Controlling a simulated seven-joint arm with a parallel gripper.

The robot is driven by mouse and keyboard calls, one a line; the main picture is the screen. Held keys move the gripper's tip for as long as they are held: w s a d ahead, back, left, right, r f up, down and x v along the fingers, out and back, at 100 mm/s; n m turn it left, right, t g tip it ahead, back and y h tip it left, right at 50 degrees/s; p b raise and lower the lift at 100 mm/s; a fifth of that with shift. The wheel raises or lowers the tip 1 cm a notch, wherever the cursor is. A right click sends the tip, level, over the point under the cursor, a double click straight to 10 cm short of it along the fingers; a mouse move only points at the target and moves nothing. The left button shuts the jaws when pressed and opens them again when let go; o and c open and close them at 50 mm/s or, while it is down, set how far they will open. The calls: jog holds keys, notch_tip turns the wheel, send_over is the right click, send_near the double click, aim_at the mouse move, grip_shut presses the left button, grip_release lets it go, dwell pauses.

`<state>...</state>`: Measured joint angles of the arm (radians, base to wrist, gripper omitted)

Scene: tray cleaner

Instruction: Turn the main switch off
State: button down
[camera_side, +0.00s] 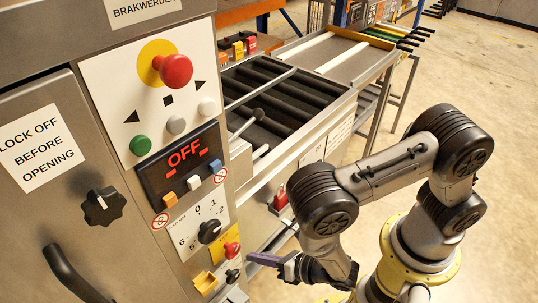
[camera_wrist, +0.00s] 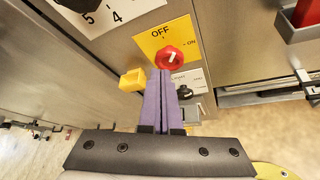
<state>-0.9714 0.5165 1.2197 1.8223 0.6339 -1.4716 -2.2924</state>
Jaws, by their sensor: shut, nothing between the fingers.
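The main switch is a red knob (camera_side: 231,249) on a yellow plate low on the steel cabinet. In the wrist view the red knob (camera_wrist: 170,58) has a white mark, and its yellow plate (camera_wrist: 150,42) reads OFF above and ON to the right.
A yellow block (camera_wrist: 132,80) sticks out left of the plate. A small black knob (camera_wrist: 186,93) is below right. Above are a numbered black dial (camera_side: 210,231) and a display (camera_side: 184,160) reading OFF.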

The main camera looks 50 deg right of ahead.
aim_at(230, 248)
jog(key=shift+w+d+f, duration=0.3)
jog(key=shift+w+d, duration=0.15)
jog(key=shift+w, duration=0.55)
jog(key=shift+w+d+f, duration=0.3)
jog(key=shift+w+d, duration=0.1)
jog(key=shift+w, duration=0.65)
jog(key=shift+w+d+f, duration=0.3)
jog(key=shift+w+d, duration=0.15)
jog(key=shift+w, duration=0.55)
jog(key=shift+a+f, duration=0.15)
jog(key=shift+a, duration=0.1)
